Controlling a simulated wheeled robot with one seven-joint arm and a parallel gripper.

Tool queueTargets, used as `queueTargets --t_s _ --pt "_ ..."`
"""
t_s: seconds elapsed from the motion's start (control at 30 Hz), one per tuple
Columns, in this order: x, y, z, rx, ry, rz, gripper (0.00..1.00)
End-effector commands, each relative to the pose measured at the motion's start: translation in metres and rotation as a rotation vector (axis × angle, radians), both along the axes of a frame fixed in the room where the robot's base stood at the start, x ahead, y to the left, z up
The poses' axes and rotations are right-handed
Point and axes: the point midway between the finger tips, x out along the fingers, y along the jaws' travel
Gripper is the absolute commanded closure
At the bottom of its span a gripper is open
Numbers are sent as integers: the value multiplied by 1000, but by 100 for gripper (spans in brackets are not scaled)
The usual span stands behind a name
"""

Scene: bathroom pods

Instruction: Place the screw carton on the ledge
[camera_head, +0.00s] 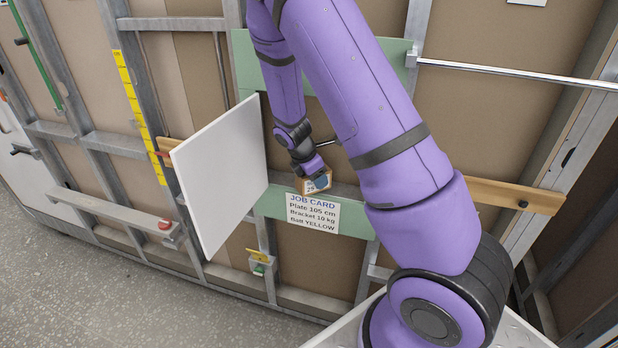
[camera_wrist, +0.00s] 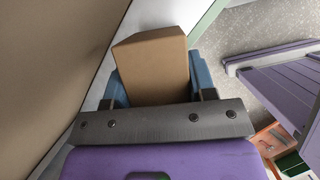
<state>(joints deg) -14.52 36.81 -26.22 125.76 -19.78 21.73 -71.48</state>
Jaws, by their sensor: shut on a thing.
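The screw carton (camera_head: 317,183) is a small brown box with a pale and blue printed face in the head view. My gripper (camera_head: 313,172) is shut on it, above a job card and in front of the wall frame. In the wrist view the plain brown carton (camera_wrist: 151,66) sits between the two blue fingers of my gripper (camera_wrist: 157,85). A horizontal grey metal ledge (camera_head: 346,190) runs along the wall just behind the carton, above a green board. I cannot tell whether the carton touches the ledge.
A white panel (camera_head: 222,170) stands out from the wall left of my gripper. The green board (camera_head: 268,203) carries the job card (camera_head: 313,213). A wooden bar (camera_head: 515,196) and a chrome rail (camera_head: 515,74) are at right. Grey floor (camera_head: 90,285) is open at lower left.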

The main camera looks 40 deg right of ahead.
Motion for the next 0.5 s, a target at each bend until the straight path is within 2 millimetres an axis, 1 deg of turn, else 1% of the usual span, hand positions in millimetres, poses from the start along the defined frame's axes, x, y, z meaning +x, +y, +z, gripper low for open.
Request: queueTargets --t_s 0.03,0.13,0.5 --pt "-1 -2 -6 -1 -1 -1 83" --pt "-3 -4 -12 0 -3 0 83" --pt "-3 -4 -15 0 -4 1 83"
